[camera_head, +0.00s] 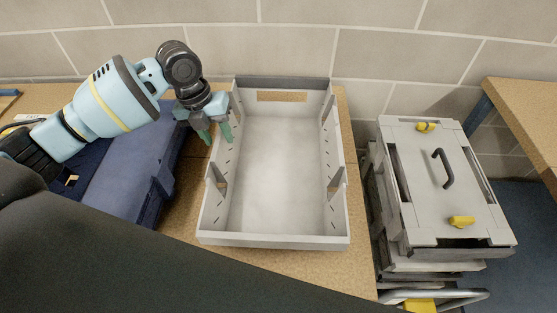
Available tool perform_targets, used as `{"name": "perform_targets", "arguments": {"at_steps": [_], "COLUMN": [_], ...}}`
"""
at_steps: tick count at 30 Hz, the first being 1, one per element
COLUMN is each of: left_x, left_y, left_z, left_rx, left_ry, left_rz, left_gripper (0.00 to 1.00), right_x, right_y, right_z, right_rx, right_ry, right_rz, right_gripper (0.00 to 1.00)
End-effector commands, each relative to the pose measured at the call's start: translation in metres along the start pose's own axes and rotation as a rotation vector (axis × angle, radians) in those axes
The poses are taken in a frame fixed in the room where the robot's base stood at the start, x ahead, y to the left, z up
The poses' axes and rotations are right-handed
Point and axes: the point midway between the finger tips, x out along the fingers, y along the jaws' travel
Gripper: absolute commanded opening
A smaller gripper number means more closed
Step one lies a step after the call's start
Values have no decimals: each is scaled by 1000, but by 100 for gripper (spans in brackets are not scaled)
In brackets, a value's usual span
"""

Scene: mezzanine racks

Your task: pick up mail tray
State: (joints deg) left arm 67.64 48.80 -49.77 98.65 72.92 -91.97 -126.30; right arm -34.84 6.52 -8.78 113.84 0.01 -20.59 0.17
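The mail tray (275,242) is a white-grey, open, empty rectangular tray on a tan wooden top in the middle of the head view. It has a cut-out in its far end and notches in its long sides. My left gripper (216,134) is at the far part of the tray's left wall, its green fingers apart and pointing down. One finger appears outside the wall and the other over its inner side; I cannot tell whether either touches. My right gripper is not in view.
A dark blue case or bin (128,187) lies left of the tray, under my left arm. A stack of grey lidded boxes (420,185) with yellow latches and a black handle stands at the right. A block wall is behind. Another wooden top (525,115) is at far right.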

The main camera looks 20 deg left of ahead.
Motion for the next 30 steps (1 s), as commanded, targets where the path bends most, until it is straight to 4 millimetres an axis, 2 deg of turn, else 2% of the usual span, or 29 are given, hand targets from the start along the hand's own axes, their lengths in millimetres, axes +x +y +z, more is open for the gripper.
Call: {"name": "perform_targets", "arguments": {"at_steps": [4, 13, 23, 30], "left_x": [6, 45, 51, 51], "left_y": [0, 0, -1, -1], "left_z": [0, -2, -1, -1], "left_rx": [0, -1, 0, 0], "left_ry": [-1, -1, -3, -3], "left_rz": [-1, 0, -1, -1], "left_gripper": [39, 39, 39, 8], "right_x": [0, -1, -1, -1], "right_y": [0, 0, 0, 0], "right_z": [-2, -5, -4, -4], "right_rx": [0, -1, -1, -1], "right_ry": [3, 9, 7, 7], "right_rz": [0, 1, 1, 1], "right_gripper": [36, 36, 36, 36]}}
